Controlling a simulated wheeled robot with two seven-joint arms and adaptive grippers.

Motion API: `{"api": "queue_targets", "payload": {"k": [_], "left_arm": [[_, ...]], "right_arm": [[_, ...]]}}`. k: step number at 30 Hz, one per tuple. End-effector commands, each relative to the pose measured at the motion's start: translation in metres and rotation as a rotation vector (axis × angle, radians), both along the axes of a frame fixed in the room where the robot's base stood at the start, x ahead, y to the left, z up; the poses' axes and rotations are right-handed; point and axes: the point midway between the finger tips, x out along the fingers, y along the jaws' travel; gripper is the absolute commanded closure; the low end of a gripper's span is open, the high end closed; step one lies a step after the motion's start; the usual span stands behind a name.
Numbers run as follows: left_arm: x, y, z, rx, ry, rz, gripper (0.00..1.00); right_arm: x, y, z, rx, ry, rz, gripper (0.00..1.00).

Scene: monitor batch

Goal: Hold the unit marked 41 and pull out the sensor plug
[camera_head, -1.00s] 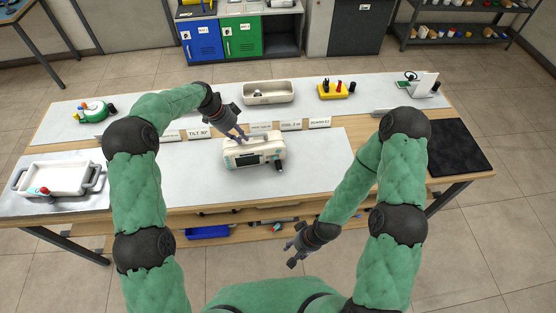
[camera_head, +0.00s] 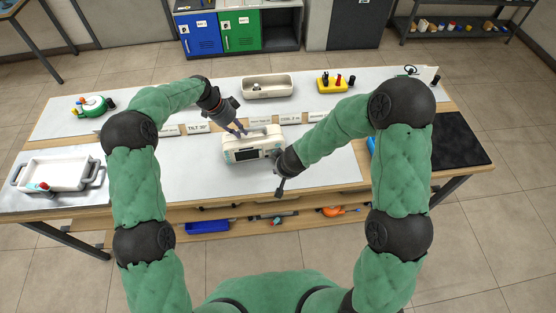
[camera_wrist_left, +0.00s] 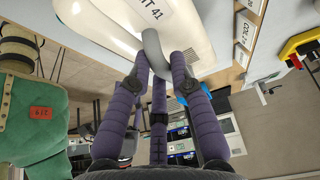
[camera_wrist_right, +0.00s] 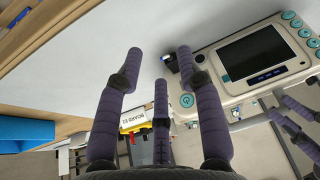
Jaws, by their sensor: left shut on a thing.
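The cream unit (camera_head: 240,153) with a dark screen stands on the bench; its label in the left wrist view (camera_wrist_left: 158,12) ends in 41. My left gripper (camera_head: 239,129) is shut on its grey top handle (camera_wrist_left: 153,48). My right gripper (camera_head: 280,188) hangs by the unit's front right corner, fingers pointing down in the head view. In the right wrist view my right gripper (camera_wrist_right: 159,54) is open. A small dark plug with a blue part (camera_wrist_right: 171,63) sticks out of the unit's side, between the fingertips and close to the right-hand finger; contact is unclear.
Behind the unit stand label cards (camera_head: 290,118), a cream tray (camera_head: 278,87) and a yellow holder (camera_head: 325,86). A white tray (camera_head: 58,192) lies at the left, a black mat (camera_head: 460,145) at the right.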

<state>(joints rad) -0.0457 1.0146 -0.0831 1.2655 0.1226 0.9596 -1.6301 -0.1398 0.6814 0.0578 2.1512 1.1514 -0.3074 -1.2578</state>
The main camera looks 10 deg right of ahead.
Motion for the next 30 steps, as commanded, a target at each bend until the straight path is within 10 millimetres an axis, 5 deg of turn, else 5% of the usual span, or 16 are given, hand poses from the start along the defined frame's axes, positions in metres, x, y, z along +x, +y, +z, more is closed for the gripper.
{"api": "queue_targets", "payload": {"k": [4, 13, 30], "left_arm": [[0.000, 0.000, -0.001, 0.000, 0.001, 0.000, 1.00], [0.000, 0.000, -0.001, 0.000, 0.001, 0.000, 1.00], [0.000, 0.000, -0.001, 0.000, 0.000, 0.001, 1.00]], "right_arm": [[0.021, 0.003, 0.019, -0.021, -0.032, -0.043, 0.63], [0.034, 0.004, 0.030, -0.036, -0.041, -0.078, 0.63], [0.061, 0.006, -0.027, -0.037, -0.040, -0.079, 0.63]]}}
